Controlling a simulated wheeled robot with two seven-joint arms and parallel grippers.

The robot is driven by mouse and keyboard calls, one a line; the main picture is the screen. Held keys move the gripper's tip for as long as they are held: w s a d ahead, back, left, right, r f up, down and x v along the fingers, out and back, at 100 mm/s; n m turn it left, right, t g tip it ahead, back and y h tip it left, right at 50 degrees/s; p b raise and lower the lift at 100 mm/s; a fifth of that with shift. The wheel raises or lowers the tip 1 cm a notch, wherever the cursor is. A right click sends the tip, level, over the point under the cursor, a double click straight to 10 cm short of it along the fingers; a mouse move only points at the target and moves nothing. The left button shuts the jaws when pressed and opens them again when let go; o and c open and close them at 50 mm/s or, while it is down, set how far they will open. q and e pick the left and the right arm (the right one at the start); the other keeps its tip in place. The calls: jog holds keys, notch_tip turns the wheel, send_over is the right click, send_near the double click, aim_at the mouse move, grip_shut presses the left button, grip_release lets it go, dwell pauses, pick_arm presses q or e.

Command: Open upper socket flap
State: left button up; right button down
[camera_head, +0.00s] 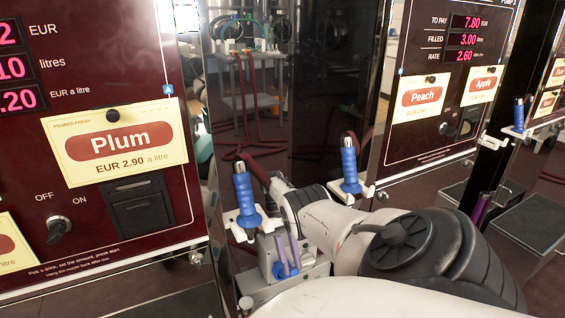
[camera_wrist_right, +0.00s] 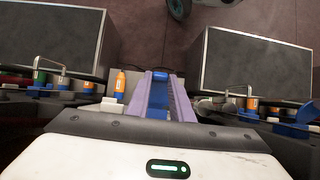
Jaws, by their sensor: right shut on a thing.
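A black socket with a flap (camera_head: 140,208) sits on the dark red Plum panel at the left of the head view. Its flap looks shut. My right gripper (camera_head: 287,256), with purple fingers, is low in the middle of the head view, right of the socket and apart from it. In the right wrist view the fingers (camera_wrist_right: 160,95) are shut on a blue thing (camera_wrist_right: 158,98). Most of that thing is hidden between them, so I cannot tell its kind. My left gripper is not in view.
A blue nozzle (camera_head: 246,194) stands in a white holder beside the Plum panel, close to my right gripper. Another blue nozzle (camera_head: 350,165) stands behind my right arm. A Peach and Apple panel (camera_head: 430,135) is at the right. Dark boxes (camera_wrist_right: 50,38) flank the gripper.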

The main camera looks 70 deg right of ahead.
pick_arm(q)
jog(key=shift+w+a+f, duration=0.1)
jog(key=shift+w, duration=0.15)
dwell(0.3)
pick_arm(e)
jog(key=c, duration=1.6)
grip_release()
jog(key=shift+d, duration=0.1)
jog(key=shift+o, duration=0.2)
